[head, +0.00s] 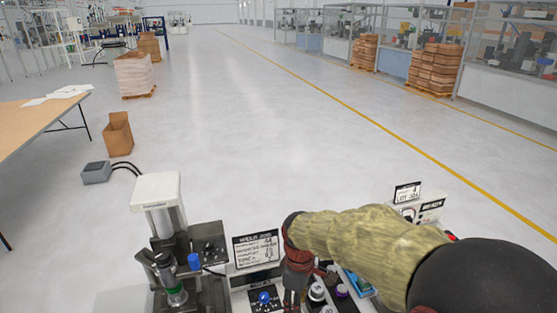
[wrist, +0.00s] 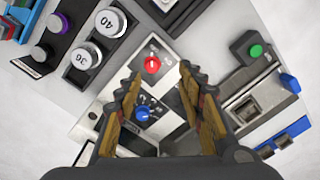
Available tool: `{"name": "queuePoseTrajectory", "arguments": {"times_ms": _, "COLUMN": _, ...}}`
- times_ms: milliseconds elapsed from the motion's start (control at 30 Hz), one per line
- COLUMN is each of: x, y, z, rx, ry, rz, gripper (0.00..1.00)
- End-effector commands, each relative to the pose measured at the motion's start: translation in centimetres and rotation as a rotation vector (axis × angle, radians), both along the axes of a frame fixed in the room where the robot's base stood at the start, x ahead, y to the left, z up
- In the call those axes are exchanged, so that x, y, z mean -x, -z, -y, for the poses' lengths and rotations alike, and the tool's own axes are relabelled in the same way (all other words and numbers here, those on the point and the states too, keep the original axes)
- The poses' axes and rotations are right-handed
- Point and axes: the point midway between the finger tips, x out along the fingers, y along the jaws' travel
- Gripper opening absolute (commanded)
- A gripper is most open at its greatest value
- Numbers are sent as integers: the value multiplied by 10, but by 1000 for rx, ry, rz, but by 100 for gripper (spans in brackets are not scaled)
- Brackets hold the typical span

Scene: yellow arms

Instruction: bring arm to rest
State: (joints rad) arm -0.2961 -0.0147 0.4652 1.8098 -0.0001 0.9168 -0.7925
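My arm, in a mottled yellow-green sleeve with dark joints, reaches from the lower right of the head view. My gripper (wrist: 157,85) points down over a control panel. In the wrist view its two fingers are spread apart, with nothing held between them. A blue knob (wrist: 143,114) and a red knob (wrist: 152,64) on the panel show in the gap between the fingers. The blue knob also shows in the head view (head: 264,297), left of the gripper. I cannot tell whether the fingertips touch the panel.
A grey-white machine (head: 158,190) stands left of the gripper, beside a small sign (head: 256,249). Round weights (wrist: 84,56) in a dark holder sit next to the panel. A wooden table (head: 35,125), a cardboard box (head: 118,134) and a grey box (head: 96,172) are farther left.

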Motion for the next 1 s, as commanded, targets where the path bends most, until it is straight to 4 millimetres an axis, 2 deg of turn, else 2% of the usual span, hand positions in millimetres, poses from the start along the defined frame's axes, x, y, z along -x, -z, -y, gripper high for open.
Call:
{"name": "queuePoseTrajectory", "arguments": {"times_ms": 167, "x": 35, "y": -17, "z": 16, "rx": 4, "ry": 273, "rz": 15, "gripper": 39}}
{"name": "queuePoseTrajectory", "arguments": {"times_ms": 400, "x": 87, "y": -59, "z": 56, "rx": -42, "ry": 658, "rz": 109, "gripper": 39}}
{"name": "queuePoseTrajectory", "arguments": {"times_ms": 600, "x": 136, "y": -89, "z": 92, "rx": -124, "ry": 918, "rz": 227, "gripper": 39}}
{"name": "queuePoseTrajectory", "arguments": {"times_ms": 800, "x": 172, "y": -111, "z": 118, "rx": -206, "ry": 1018, "rz": 364, "gripper": 39}}
{"name": "queuePoseTrajectory", "arguments": {"times_ms": 1000, "x": 181, "y": -134, "z": 132, "rx": -256, "ry": 1058, "rz": 467, "gripper": 39}}
